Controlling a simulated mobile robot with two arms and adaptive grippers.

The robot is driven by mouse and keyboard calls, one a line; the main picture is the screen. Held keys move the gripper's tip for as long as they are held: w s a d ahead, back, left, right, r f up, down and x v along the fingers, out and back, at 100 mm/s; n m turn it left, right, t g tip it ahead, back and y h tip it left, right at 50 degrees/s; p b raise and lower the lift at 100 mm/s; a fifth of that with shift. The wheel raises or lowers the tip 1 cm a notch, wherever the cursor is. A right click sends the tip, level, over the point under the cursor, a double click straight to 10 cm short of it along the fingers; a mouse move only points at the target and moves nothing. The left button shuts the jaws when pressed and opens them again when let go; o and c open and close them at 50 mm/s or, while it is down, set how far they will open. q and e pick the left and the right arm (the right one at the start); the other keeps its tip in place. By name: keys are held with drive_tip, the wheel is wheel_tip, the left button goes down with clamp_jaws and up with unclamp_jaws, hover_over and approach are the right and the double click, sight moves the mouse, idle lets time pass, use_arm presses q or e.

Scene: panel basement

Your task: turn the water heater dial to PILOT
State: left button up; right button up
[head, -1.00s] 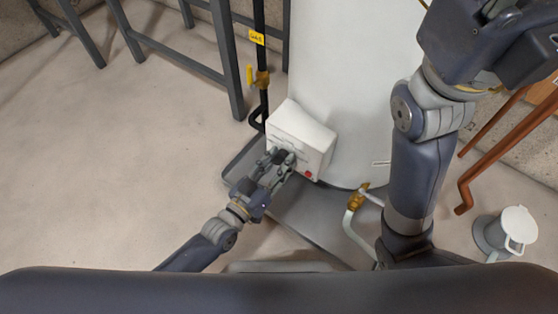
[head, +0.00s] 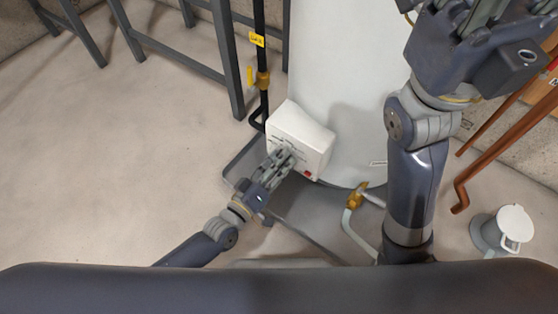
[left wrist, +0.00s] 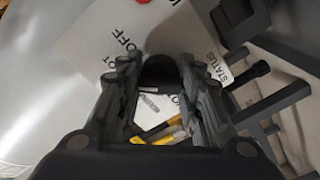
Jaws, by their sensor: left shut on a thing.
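The white control box (head: 302,135) of the water heater (head: 345,85) sits low on the front of the tank. My left gripper (head: 281,160) is at its front face and is shut on the dial. In the left wrist view, the dark round dial (left wrist: 160,72) shows between the two fingers of my left gripper (left wrist: 160,80). The white face around it carries the words OFF and STATUS and other letters partly covered by the fingers. The dial's pointer mark is hidden. My right gripper (head: 485,20) is raised at the top right, away from the box, its fingertips cut off.
A black gas pipe (head: 260,60) with a yellow valve stands left of the tank. A grey drip tray (head: 290,215) and a brass drain valve (head: 356,197) are below.

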idle(0.5)
use_arm(q)
drive_tip(key=o, duration=1.1)
drive_tip(key=shift+c, duration=0.2)
drive_tip(key=shift+r, duration=0.1)
wheel_tip(320, 180, up, 9)
drive_tip(key=shift+d+r, duration=0.15)
drive_tip(key=shift+r, duration=0.3)
